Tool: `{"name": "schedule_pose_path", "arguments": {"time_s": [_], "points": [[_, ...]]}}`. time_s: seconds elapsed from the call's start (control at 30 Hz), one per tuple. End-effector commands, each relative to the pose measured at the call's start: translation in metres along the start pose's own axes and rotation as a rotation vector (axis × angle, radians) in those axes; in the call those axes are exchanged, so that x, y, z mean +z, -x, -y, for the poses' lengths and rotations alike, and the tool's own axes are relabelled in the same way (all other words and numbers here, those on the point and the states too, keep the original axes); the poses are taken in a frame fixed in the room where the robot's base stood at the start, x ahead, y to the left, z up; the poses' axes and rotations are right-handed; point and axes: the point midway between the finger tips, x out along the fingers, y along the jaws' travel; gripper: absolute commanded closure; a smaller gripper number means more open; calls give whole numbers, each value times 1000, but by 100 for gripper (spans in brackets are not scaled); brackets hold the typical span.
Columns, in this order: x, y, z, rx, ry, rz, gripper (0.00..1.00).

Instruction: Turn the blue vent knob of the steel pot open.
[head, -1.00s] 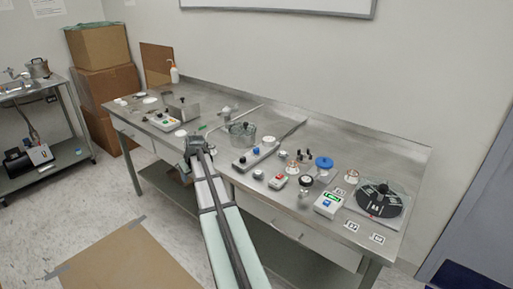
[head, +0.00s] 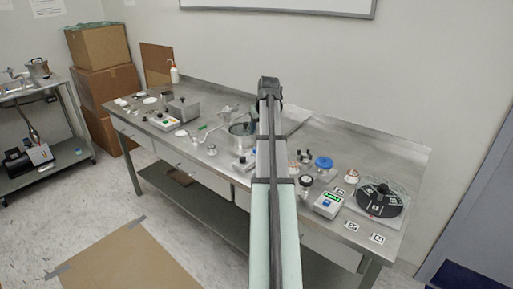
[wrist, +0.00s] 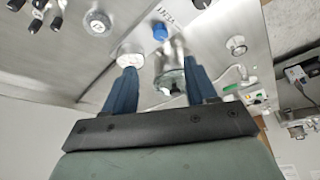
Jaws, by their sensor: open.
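The steel pot (head: 237,130) stands on the steel bench in the head view, with its right side behind my arm. Its vent knob cannot be made out there. My gripper (head: 268,83) is raised above the bench at the back, beside and right of the pot in the picture. In the wrist view my gripper (wrist: 160,72) is open, with its two blue fingers apart and nothing held between them. A steel cylindrical body (wrist: 170,65), probably the pot, shows between and beyond the fingers. A small blue knob (wrist: 160,32) shows just above it in the picture.
A blue-topped item (head: 323,163), a small box with a green display (head: 328,205) and a black round plate (head: 380,199) stand at the right. A control box (head: 163,122) is at the left. A white round piece (wrist: 131,55) is by the left finger.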

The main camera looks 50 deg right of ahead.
Motion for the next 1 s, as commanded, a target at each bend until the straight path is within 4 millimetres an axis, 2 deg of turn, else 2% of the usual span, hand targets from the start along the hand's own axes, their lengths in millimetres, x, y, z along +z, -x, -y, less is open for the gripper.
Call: {"name": "schedule_pose_path", "arguments": {"time_s": [0.7, 1.0], "points": [[0, -108, 1, -1, 2, 1, 43], [0, -132, 1, 0, 2, 0, 43]]}}
